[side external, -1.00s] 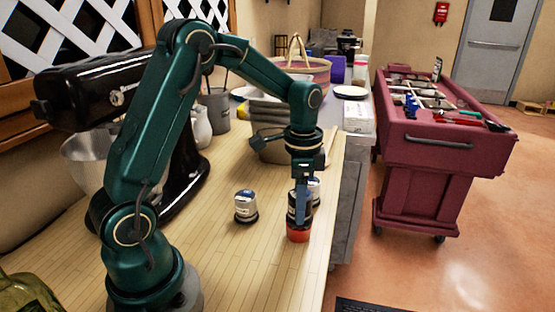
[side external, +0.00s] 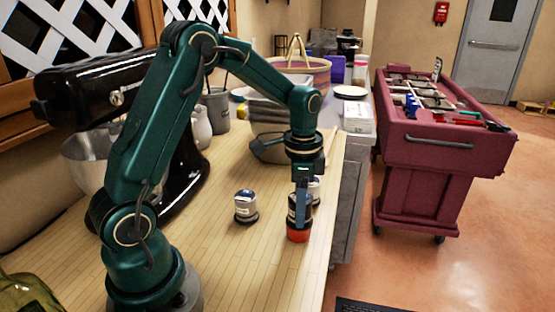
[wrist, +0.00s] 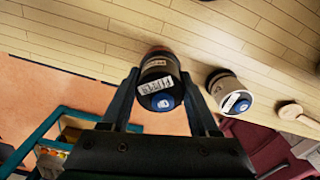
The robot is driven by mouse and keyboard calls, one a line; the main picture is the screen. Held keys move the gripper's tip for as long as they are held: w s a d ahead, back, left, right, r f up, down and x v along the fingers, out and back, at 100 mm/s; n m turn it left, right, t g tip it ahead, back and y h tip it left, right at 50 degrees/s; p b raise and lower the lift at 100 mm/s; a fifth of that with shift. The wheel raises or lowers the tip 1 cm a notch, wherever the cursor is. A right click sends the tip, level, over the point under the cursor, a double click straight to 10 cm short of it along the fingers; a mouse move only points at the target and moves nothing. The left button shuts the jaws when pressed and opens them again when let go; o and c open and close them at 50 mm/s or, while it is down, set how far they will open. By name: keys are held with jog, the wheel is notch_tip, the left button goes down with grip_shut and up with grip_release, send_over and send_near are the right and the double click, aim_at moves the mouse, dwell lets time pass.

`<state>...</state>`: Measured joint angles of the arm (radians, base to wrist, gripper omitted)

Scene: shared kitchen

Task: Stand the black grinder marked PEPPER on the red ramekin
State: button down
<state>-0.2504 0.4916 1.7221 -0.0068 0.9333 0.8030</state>
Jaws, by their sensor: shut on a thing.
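My gripper (side external: 301,205) is shut on the black grinder marked PEPPER (wrist: 158,82), with a finger on each side of its upper part. The grinder's PEPPER label and blue-centred cap face the wrist camera. In the side view the grinder (side external: 293,211) is upright, directly over the red ramekin (side external: 298,236), with its base at the ramekin's top. I cannot tell whether it rests there or hangs just above. The ramekin stands on the wooden counter near its right edge.
A similar grinder (side external: 246,207) stands to the left on the counter (side external: 215,262). Another (side external: 315,188) is partly hidden just behind my gripper. A black stand mixer (side external: 185,165) and a basin (side external: 272,148) stand farther back.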

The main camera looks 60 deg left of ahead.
jog(key=shift+f, duration=0.15)
jog(key=shift+c, duration=2.1)
grip_release()
jog(key=shift+r, duration=5.5)
